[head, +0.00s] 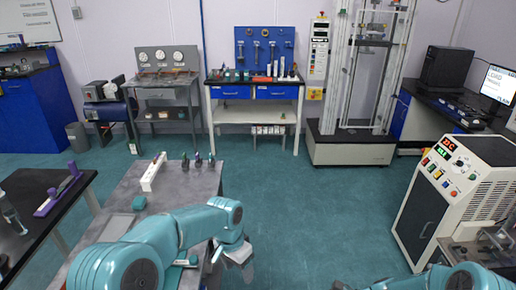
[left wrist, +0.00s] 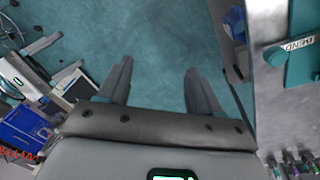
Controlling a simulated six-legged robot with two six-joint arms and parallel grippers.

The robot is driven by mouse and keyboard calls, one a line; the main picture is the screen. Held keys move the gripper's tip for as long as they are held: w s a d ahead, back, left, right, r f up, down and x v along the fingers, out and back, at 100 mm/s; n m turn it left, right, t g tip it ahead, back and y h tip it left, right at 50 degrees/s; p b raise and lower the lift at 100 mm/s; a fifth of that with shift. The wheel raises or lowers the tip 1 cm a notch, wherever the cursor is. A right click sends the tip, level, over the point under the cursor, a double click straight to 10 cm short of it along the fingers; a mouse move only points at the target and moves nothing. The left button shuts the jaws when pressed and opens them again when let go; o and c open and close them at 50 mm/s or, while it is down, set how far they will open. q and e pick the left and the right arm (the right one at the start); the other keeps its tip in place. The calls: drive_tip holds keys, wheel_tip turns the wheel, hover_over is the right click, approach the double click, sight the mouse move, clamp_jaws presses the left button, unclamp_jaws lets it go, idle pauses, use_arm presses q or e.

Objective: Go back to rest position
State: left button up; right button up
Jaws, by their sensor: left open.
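My left arm comes in from the lower left of the head view, and my left gripper (head: 238,262) hangs over the floor just right of the grey table (head: 126,192). In the left wrist view the two fingers of my left gripper (left wrist: 158,78) are apart, with only teal floor between them. It holds nothing. My right arm shows at the bottom right edge of the head view. Only a small dark piece at the bottom edge may belong to its gripper, so I cannot tell its jaw state.
A cream rheometer cabinet (head: 455,192) with red and green displays stands at the right. A white rack (head: 154,172) and small bottles (head: 198,160) are on the grey table. A black table (head: 30,205) is at the left. The middle floor (head: 310,215) is clear.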

use_arm(q)
drive_tip(key=s+a+f+n+h, duration=0.2)
drive_tip(key=s+a+f+n, duration=0.15)
drive_tip(key=s+f, duration=0.8)
drive_tip(key=s+a+f+n, duration=0.1)
drive_tip(key=s+f+n, duration=0.2)
drive_tip(key=s, duration=0.4)
drive_tip(key=s+a+f+n, duration=0.2)
drive_tip(key=s+f+n, duration=0.1)
drive_tip(key=s, duration=0.5)
drive_tip(key=shift+s+f+t+h, duration=0.25)
drive_tip(key=shift+t+h, duration=0.05)
drive_tip(key=shift+t, duration=0.1)
use_arm(e)
drive_tip(key=s+a+f+n+h, duration=0.2)
drive_tip(key=s+n+h, duration=0.1)
drive_tip(key=s+n, duration=0.5)
drive_tip(key=s+a+f+n+h, duration=0.2)
drive_tip(key=s+f+n+h, duration=0.1)
drive_tip(key=s+n, duration=0.5)
drive_tip(key=s, duration=0.3)
drive_tip(key=shift+s+a+f+g, duration=0.2)
drive_tip(key=shift+s+f+g, duration=0.1)
drive_tip(key=shift+f, duration=0.05)
